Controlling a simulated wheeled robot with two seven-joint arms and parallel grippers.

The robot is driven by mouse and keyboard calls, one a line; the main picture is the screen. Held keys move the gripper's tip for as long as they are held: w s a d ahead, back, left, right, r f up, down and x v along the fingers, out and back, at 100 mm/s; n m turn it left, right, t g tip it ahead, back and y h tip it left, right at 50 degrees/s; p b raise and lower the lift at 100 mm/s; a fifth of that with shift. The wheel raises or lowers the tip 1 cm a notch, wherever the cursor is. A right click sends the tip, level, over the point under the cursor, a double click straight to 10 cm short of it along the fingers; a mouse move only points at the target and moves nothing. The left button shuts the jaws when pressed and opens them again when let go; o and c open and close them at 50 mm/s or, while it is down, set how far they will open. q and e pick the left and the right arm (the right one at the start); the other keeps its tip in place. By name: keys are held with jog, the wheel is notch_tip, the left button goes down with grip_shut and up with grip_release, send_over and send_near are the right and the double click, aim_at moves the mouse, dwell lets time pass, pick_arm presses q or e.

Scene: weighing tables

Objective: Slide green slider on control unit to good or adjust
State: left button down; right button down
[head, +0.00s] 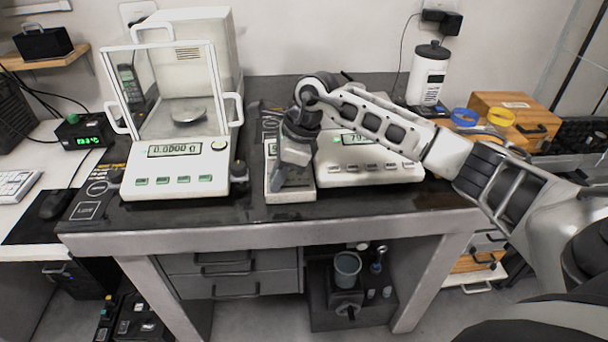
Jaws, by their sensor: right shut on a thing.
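The control unit (301,195) is a small pale box on the dark table top, between the two balances. My right gripper (281,186) points down over it, with its fingers at the unit's face. It is shut on the green slider, which the fingers and wrist hide. The slider's position and most of the unit's markings cannot be read. My left gripper is not in view.
A glass-shielded balance (180,180) reading 0.0000 stands to the left. A second balance (372,176) stands just right of the control unit, partly behind my right arm. A white bottle (428,76) and a wooden box (520,108) stand farther right. The table's front strip is clear.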

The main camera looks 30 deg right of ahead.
jog(key=shift+w+a, duration=0.1)
jog(key=shift+a, duration=0.15)
jog(key=c, duration=1.3)
grip_release()
jog(key=shift+r, duration=0.1)
jog(key=v, duration=1.5)
jog(key=shift+d+r+b, duration=0.15)
jog(key=shift+r+b, duration=0.15)
jog(key=shift+r, duration=0.05)
